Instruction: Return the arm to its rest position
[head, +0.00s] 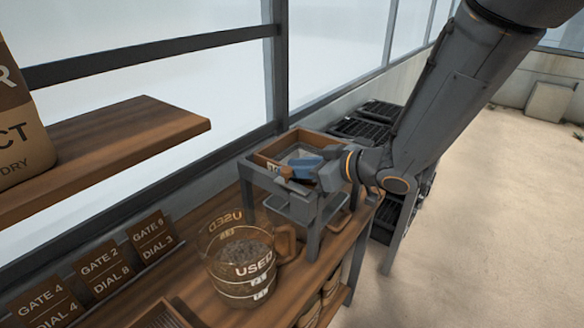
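My arm comes down from the upper right, and its wrist is at the tray seeder (312,232), a grey frame with a wooden-sided box on top. My gripper (318,172) is low at the right side of the box. A small blue piece (303,166) shows at the gripper's end, inside or over the box. The fingers are too small and covered to tell whether they are open or shut, or whether they hold the blue piece.
A glass jug marked USED (240,258), with dark grains, stands on the wooden bench (180,278). Several gate and dial cards (100,272) line the back. A wooden shelf (110,150) with a bag (20,135) juts in at left. Black trays (365,125) stand behind. Open floor lies right.

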